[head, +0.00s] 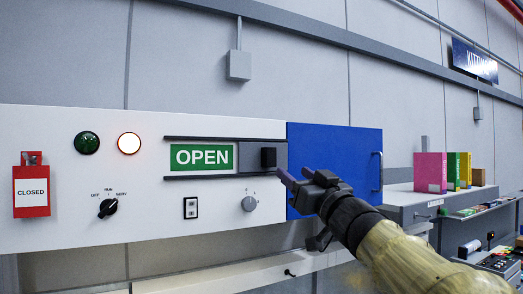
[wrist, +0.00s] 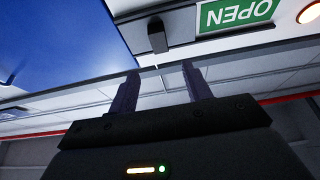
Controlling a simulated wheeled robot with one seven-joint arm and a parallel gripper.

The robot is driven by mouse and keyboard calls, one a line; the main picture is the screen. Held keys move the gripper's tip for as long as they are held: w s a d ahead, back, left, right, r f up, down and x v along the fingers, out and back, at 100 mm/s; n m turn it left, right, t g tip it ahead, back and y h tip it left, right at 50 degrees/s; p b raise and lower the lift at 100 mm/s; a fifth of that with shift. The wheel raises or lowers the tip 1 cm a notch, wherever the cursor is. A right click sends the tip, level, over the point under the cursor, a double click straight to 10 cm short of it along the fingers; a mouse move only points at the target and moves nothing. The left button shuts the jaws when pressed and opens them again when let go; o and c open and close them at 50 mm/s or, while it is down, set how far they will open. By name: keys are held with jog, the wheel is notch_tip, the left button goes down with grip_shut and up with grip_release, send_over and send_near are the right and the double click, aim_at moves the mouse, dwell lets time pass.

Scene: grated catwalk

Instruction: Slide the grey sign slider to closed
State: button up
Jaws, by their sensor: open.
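The grey sign slider (head: 254,156) sits at the right of its dark rails on the white panel, with a black knob (head: 268,157) near its right end. Left of it the green OPEN sign (head: 202,157) is uncovered. In the wrist view the knob (wrist: 157,36) and the OPEN sign (wrist: 236,14) appear upside down near the top. My gripper (head: 292,174) is open and empty, just right of and slightly below the knob in the head view, apart from it. In the wrist view its two fingers (wrist: 160,84) point up toward the panel's edge.
A blue door (head: 333,150) with a handle adjoins the panel at right. A red CLOSED tag (head: 31,190), a green lamp (head: 87,142), a lit lamp (head: 129,143), a rotary switch (head: 108,208), a rocker switch (head: 190,207) and a grey knob (head: 249,203) surround the sign. Binders (head: 430,172) stand right.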

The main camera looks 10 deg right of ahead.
aim_at(272, 154)
jog(key=p+x, duration=0.4)
jog(key=x, duration=0.7)
jog(key=shift+p, duration=0.3)
jog(key=shift+s, duration=0.1)
jog(key=shift+c, duration=0.4)
grip_shut()
